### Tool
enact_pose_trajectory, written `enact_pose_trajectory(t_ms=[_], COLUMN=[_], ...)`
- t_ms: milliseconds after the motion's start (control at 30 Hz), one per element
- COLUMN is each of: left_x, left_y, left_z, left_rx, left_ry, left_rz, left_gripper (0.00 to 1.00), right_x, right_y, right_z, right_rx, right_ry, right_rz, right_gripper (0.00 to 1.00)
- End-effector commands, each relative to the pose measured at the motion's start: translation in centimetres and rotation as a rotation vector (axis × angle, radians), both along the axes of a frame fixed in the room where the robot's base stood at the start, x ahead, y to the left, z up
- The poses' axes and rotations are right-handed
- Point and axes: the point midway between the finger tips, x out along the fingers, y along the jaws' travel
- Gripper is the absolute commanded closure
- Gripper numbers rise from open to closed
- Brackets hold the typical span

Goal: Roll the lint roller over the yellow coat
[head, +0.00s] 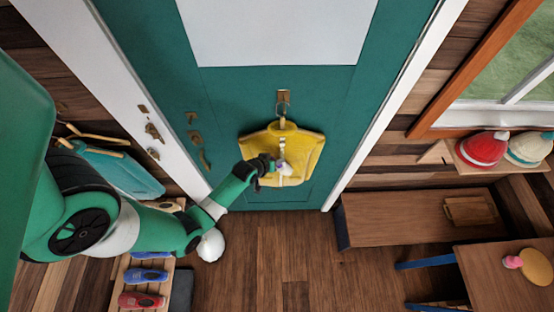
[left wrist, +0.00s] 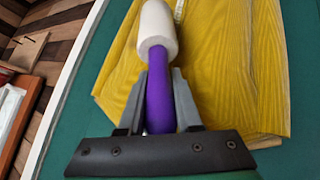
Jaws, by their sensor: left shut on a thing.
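The yellow coat (head: 301,154) hangs from a hook on the green door in the head view. It fills much of the left wrist view (left wrist: 225,70). My left gripper (head: 268,166) is in front of the coat's left-middle part. In the left wrist view it (left wrist: 159,100) is shut on the purple handle of the lint roller (left wrist: 158,32). The white roller head points away from the gripper, over the coat. In the head view the lint roller (head: 285,167) shows small and pale against the coat. I cannot tell whether its head touches the cloth. My right gripper is not in view.
A teal coat (head: 120,170) hangs at the left. Shoes (head: 141,300) lie on a slatted rack (head: 128,262) below. A wooden bench (head: 420,215) and a table (head: 510,275) stand at the right. A shelf holds red and pale hats (head: 482,149). The floor before the door is clear.

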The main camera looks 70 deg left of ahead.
Motion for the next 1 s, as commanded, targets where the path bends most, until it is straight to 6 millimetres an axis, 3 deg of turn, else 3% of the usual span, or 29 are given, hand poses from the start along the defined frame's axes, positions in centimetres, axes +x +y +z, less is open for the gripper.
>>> enact_pose_trajectory(t_ms=[167, 433, 733, 1000], left_x=[0.6, 3.2, 4.0, 6.5], left_y=[-0.1, -0.7, -0.9, -1.6], left_z=[0.0, 0.0, 0.1, 0.0], left_rx=[0.0, 0.002, 0.002, 0.002], left_ry=[-0.003, -0.002, -0.004, -0.004], left_rz=[-0.002, -0.003, -0.001, -0.002], left_gripper=[1.0, 1.0, 1.0, 1.0], right_x=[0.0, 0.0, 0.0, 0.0], right_y=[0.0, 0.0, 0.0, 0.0], right_z=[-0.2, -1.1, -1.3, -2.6], right_rx=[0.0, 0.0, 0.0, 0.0], right_ry=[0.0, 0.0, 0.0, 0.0], right_rz=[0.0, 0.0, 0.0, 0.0], right_gripper=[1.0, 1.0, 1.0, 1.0])
